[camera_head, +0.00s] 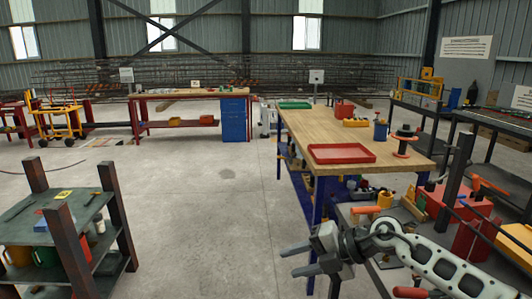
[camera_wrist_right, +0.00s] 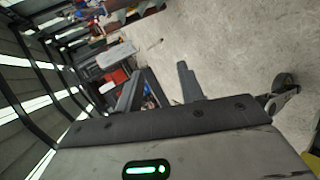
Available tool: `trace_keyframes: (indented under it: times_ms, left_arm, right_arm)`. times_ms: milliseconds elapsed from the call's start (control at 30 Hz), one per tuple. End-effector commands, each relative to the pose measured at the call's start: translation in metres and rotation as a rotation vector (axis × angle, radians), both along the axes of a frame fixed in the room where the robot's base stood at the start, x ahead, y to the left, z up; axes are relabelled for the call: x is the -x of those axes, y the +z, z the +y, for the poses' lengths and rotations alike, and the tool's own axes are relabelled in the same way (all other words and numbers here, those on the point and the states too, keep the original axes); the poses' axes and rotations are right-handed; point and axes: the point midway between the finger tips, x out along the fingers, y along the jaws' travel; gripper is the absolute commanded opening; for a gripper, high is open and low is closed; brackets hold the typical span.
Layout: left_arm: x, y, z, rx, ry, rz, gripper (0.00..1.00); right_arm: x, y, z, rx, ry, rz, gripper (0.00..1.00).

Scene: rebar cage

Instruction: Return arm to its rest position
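My right arm comes in from the lower right of the head view, a white and grey link with dark joints. Its gripper (camera_head: 290,262) points left over the bare concrete floor. The two fingers are apart with nothing between them. The same gripper (camera_wrist_right: 160,76) shows in the right wrist view, its dark fingers spread and empty, with floor and shelving beyond, in a tilted picture. My left gripper and left arm are in neither view.
A wooden workbench (camera_head: 312,126) with a red tray (camera_head: 341,153) stands just beyond my right arm. A cluttered dark bench with a red toolbox (camera_head: 440,202) is close at right. A dark shelf rack (camera_head: 60,215) stands at lower left. The floor (camera_head: 205,215) between is clear.

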Motion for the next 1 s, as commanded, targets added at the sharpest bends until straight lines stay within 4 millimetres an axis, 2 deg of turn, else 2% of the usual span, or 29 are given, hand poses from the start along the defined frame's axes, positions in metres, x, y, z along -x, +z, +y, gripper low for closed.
trace_keyframes:
  times_ms: [33,100,133,167,233,300,367,467,500,600,700,800,1000]
  left_arm:
    - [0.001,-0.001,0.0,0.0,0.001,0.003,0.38]
    - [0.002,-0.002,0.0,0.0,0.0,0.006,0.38]
    - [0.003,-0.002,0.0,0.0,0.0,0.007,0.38]
    - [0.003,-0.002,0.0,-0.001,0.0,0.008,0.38]
    - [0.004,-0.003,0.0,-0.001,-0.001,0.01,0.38]
    - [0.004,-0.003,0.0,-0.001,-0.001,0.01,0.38]
    - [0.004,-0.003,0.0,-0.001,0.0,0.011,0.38]
    - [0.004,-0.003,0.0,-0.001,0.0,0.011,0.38]
    - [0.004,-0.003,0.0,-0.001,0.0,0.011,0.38]
    - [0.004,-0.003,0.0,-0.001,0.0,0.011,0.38]
    - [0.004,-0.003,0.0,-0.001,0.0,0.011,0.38]
    - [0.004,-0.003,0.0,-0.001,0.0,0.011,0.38]
    - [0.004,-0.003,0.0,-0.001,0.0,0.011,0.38]
  right_arm:
    - [0.015,0.011,0.036,-0.192,-0.027,-0.021,0.38]
    - [0.024,0.038,0.06,-0.437,-0.129,-0.046,0.38]
    - [0.026,0.048,0.064,-0.533,-0.189,-0.049,0.38]
    - [0.027,0.058,0.065,-0.625,-0.256,-0.044,0.38]
    - [0.028,0.073,0.054,-0.81,-0.442,-0.017,0.38]
    - [0.029,0.075,0.029,-0.952,-0.661,0.038,0.38]
    - [0.032,0.065,0.002,-1.034,-0.866,0.108,0.38]
    - [0.051,0.027,-0.047,-1.087,-1.225,0.269,0.38]
    - [0.065,0.007,-0.066,-1.075,-1.365,0.346,0.38]
    - [0.109,-0.041,-0.1,-0.992,-1.656,0.54,0.38]
    - [0.151,-0.073,-0.117,-0.885,-1.837,0.694,0.38]
    - [0.187,-0.093,-0.125,-0.786,-1.948,0.814,0.38]
    - [0.248,-0.115,-0.133,-0.606,-2.086,1.003,0.38]
